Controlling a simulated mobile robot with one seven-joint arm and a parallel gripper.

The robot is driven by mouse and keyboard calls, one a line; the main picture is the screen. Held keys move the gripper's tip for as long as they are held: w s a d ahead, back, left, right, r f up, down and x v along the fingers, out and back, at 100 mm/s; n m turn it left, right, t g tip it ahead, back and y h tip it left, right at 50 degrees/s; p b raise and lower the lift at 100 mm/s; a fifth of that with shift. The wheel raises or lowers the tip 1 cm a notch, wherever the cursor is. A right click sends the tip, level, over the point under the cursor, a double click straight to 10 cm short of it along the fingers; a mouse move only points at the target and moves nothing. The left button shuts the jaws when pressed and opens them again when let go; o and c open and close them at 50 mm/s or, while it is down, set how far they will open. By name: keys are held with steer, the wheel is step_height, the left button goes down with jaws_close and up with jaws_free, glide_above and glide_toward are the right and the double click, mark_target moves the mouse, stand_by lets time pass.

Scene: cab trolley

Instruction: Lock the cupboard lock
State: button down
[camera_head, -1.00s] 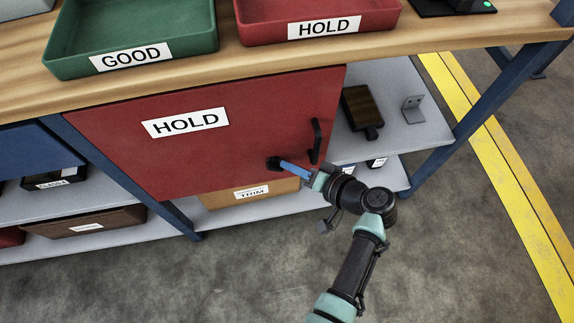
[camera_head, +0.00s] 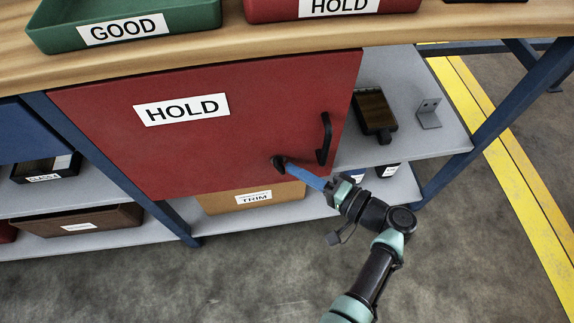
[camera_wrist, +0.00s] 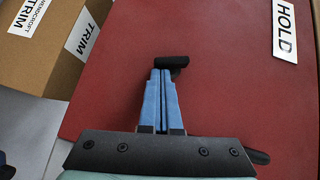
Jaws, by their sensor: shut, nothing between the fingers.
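The red cupboard door (camera_head: 110,150) bears a white HOLD label and is closed under the bench. Its lock is a small black turn piece (camera_head: 279,163) low on the right part of the door. In the wrist view the lock (camera_wrist: 174,61) stands out from the red door (camera_wrist: 225,85), its bar lying roughly across the picture. My gripper (camera_head: 289,168) has blue fingers, shut with nothing between them. In the wrist view the fingertips (camera_wrist: 160,73) are right at the lock's near side; I cannot tell whether they touch it. The fingers hide part of the lock's base.
A TRIM box (camera_head: 220,203) sits on the lower shelf below the door. A dark device (camera_head: 374,112) and a metal bracket (camera_head: 429,114) lie on the open shelf at right.

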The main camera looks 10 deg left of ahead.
steer(key=shift+f+m+y, duration=0.15)
steer(key=shift+m+y, duration=0.25)
steer(key=v, duration=1.3)
steer(key=shift+s+a, duration=0.1)
steer(key=shift+s, duration=0.05)
